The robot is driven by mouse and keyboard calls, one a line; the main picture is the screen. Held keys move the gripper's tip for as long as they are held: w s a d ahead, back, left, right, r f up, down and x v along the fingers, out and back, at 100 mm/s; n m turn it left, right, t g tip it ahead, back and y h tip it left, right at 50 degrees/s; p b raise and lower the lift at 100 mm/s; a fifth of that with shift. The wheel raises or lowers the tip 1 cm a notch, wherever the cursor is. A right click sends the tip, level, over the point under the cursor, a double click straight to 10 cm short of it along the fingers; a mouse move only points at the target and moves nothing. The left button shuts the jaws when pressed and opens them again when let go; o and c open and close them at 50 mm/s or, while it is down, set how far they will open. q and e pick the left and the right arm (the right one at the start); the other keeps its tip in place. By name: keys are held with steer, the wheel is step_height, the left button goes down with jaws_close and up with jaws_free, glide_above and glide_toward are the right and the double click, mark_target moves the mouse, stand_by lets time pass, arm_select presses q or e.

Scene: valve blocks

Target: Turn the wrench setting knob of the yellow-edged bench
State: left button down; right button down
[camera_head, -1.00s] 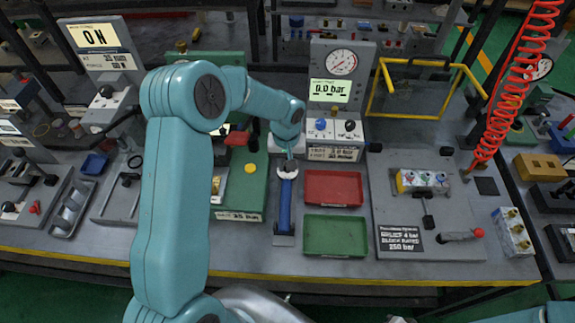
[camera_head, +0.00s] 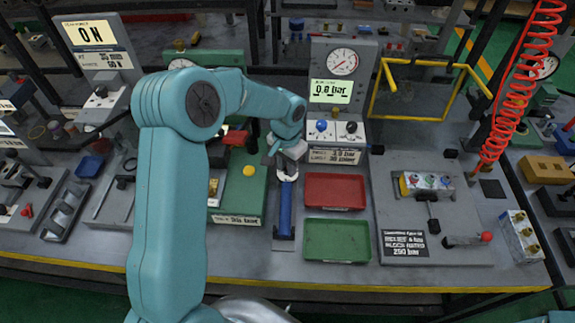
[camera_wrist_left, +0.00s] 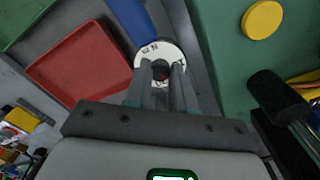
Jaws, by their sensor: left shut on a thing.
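The wrench has a blue handle (camera_head: 286,212) and lies lengthwise on the yellow-edged bench (camera_head: 340,289), left of the red and green trays. The fingers hide the knob's sides. My right gripper is out of view.
A red tray (camera_head: 335,192) and a green tray (camera_head: 337,240) lie right of the wrench. A green block with a yellow button (camera_head: 249,170) is close on its left. A gauge panel (camera_head: 341,80) stands behind. A grey plate with a valve block (camera_head: 426,185) lies farther right.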

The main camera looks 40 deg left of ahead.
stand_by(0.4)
arm_select(q)
steer(key=c, duration=0.9)
jaws_free()
steer(key=shift+c, duration=0.2)
steer(key=shift+r, duration=0.15)
step_height(320, 180, up, 16)
steer(key=shift+b, duration=0.4)
steer(key=shift+a+r, duration=0.1)
